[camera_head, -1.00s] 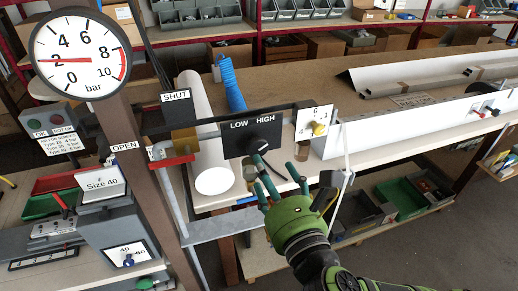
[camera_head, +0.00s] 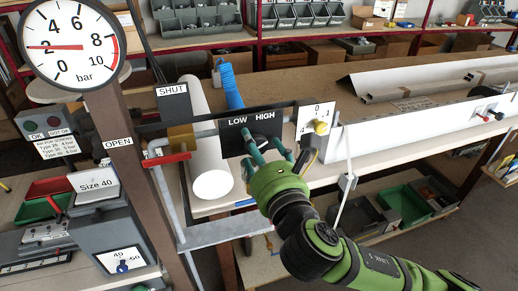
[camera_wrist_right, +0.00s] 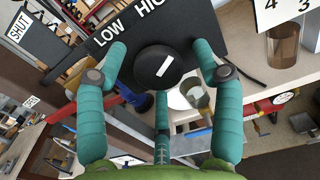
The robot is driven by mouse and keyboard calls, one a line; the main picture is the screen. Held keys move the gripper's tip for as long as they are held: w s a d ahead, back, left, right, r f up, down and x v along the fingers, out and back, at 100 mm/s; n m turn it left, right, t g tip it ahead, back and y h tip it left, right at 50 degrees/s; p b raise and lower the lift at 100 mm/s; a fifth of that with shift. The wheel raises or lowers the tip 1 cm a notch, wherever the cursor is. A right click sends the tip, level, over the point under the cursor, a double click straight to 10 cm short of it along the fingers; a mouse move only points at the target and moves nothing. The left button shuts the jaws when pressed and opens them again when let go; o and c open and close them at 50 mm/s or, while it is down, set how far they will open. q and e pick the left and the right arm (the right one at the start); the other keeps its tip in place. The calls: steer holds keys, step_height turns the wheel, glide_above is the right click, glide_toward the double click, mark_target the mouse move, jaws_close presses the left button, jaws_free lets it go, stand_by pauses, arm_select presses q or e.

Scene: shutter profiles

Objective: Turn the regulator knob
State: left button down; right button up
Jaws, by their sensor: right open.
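The regulator knob (camera_wrist_right: 154,70) is round and black with a white mark, on a black panel (camera_head: 231,141) lettered LOW and HIGH. In the wrist view the mark slants slightly up to the right. My right gripper (camera_head: 271,150) has teal fingers and is open in front of the panel. In the wrist view its fingers (camera_wrist_right: 160,72) stand around the knob, two at the sides and one below. Gaps show between the side fingers and the knob; contact below cannot be told. In the head view the fingers largely hide the knob. My left gripper is not in view.
A pressure gauge (camera_head: 68,62) in bar has its red needle near 2. A red lever (camera_head: 167,159) is left, under the SHUT sign (camera_head: 172,91).

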steer(key=c, duration=1.2)
steer(key=shift+o, duration=0.2)
steer(key=shift+f+m, duration=0.1)
steer(key=shift+m, duration=0.2)
steer(key=shift+s+a+m+p, duration=0.1)
steer(key=shift+m+p, duration=1.65)
steer(key=shift+m, duration=4.05)
steer(key=shift+a+m+p, duration=0.1)
steer(key=shift+m+p, duration=1.6)
steer(key=shift+m, duration=4.1)
steer(key=shift+d, duration=0.1)
